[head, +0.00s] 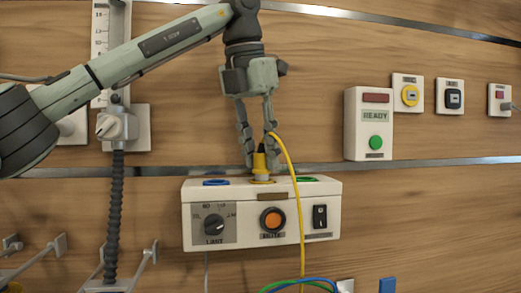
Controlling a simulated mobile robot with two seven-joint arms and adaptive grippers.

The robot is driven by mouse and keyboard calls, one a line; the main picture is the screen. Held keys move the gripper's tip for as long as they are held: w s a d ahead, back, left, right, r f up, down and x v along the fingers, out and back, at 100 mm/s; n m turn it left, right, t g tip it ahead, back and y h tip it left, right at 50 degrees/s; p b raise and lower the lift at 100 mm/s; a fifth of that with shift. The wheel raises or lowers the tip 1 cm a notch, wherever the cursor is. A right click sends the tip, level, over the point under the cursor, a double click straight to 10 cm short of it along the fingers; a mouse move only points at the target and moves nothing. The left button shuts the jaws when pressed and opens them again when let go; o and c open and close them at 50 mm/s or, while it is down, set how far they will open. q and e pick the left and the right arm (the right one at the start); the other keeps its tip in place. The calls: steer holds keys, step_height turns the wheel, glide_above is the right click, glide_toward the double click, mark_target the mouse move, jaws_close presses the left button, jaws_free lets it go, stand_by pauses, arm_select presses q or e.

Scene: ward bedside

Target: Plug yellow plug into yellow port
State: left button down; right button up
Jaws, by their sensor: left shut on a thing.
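The yellow plug (260,162) is upright, with a yellow cable (292,170) arching from its top and hanging down in front of the white box. My left gripper (259,160) points down and is shut on the yellow plug. The plug's lower end is at the yellow port (262,182) on top of the box (256,243), between a blue ring port (216,183) and a green ring port (306,179). I cannot tell how deep the plug sits in the port. My right gripper is not in view.
The box front has a dial (214,225), an orange button (272,220) and a black switch (320,217). A READY panel (368,124) with a green button is on the wall at right. A flowmeter with a dark hose (114,205) is at left. Blue and green cables lie below.

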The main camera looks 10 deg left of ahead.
arm_select(q)
steer(key=shift+f, duration=0.5)
stand_by(1.4)
steer(key=c, duration=1.1)
jaws_free()
steer(key=shift+c, duration=0.2)
